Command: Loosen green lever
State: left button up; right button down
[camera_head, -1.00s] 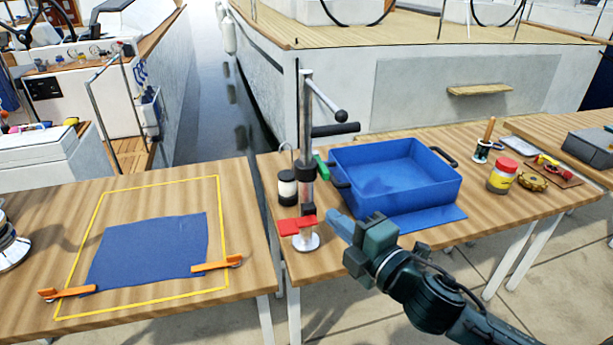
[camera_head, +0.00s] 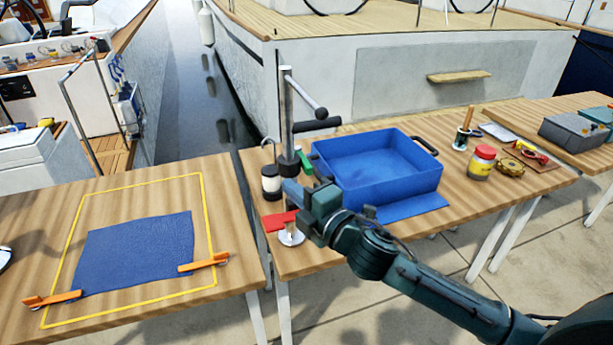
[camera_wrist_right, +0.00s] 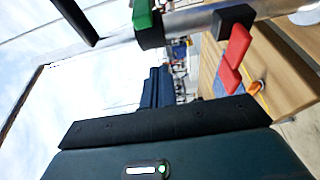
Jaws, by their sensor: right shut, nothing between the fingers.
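The green lever (camera_head: 305,164) sticks out from the upright metal post (camera_head: 288,110), beside the blue tub. In the right wrist view the green lever (camera_wrist_right: 143,16) is at the top, on a black collar around the pole. A red lever (camera_head: 279,222) sits lower on the same post and also shows at the right of the wrist view (camera_wrist_right: 234,58). My right gripper (camera_head: 287,186) is shut and empty, in front of the post, below the green lever and above the red one. It hides part of the post. My left gripper is not in view.
The blue tub (camera_head: 432,180) with black handles stands right of the post. A red-lidded jar (camera_head: 482,162) stands farther right. A blue cloth (camera_head: 135,252) with orange clamps lies on the left table.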

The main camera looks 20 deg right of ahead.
aim_at(296, 172)
jog(key=shift+x, duration=1.1)
jog(key=d, duration=0.3)
jog(key=shift+w+d+p, duration=0.1)
jog(key=shift+p, duration=0.2)
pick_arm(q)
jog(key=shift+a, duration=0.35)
pick_arm(e)
jog(key=shift+d, duration=0.4)
